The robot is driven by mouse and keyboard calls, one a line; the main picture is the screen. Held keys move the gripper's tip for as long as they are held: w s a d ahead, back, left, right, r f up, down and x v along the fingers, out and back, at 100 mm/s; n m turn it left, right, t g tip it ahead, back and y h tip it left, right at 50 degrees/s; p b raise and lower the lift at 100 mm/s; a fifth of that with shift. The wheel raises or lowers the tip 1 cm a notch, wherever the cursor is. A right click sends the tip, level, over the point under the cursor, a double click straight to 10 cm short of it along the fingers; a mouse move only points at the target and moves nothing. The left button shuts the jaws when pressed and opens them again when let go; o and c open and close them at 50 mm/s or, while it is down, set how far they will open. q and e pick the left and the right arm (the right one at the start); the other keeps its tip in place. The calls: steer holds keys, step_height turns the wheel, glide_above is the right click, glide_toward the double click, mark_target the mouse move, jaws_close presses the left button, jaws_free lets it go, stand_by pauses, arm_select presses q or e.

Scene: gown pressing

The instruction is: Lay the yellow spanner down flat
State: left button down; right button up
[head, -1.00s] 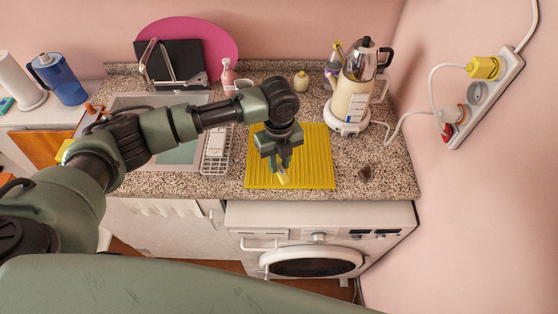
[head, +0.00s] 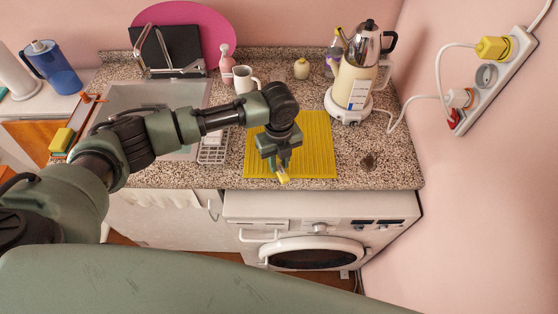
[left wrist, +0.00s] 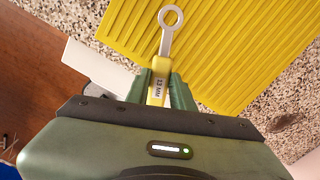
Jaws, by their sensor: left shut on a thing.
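A spanner with a yellow grip and a pale metal ring end is in my left gripper. In the left wrist view the spanner (left wrist: 168,32) points away from the jaws, its ring end over the yellow ribbed mat (left wrist: 215,45). My left gripper (left wrist: 160,88) is shut on the yellow part, which carries black lettering. In the head view my left gripper (head: 281,168) is at the front edge of the yellow mat (head: 318,150), and a yellow bit of the spanner (head: 283,178) shows below the fingers. Whether the spanner touches the mat is unclear. My right gripper is out of view.
A kettle (head: 359,75) on a white base stands right of the mat, its cord running to a wall power strip (head: 490,85). A white mug (head: 244,79) and pink bottle (head: 227,62) stand behind. The washing machine (head: 318,212) is below the counter edge.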

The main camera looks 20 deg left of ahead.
arm_select(q)
steer(key=shift+f, duration=0.2)
steer(key=shift+f+b, duration=0.7)
steer(key=shift+f, duration=0.3)
steer(key=c, duration=1.1)
jaws_free()
steer(key=shift+c, duration=0.2)
steer(key=shift+r, duration=0.2)
steer(key=shift+r, duration=0.35)
step_height(320, 180, up, 7)
steer(key=shift+f+b, duration=0.1)
steer(key=shift+b, duration=0.95)
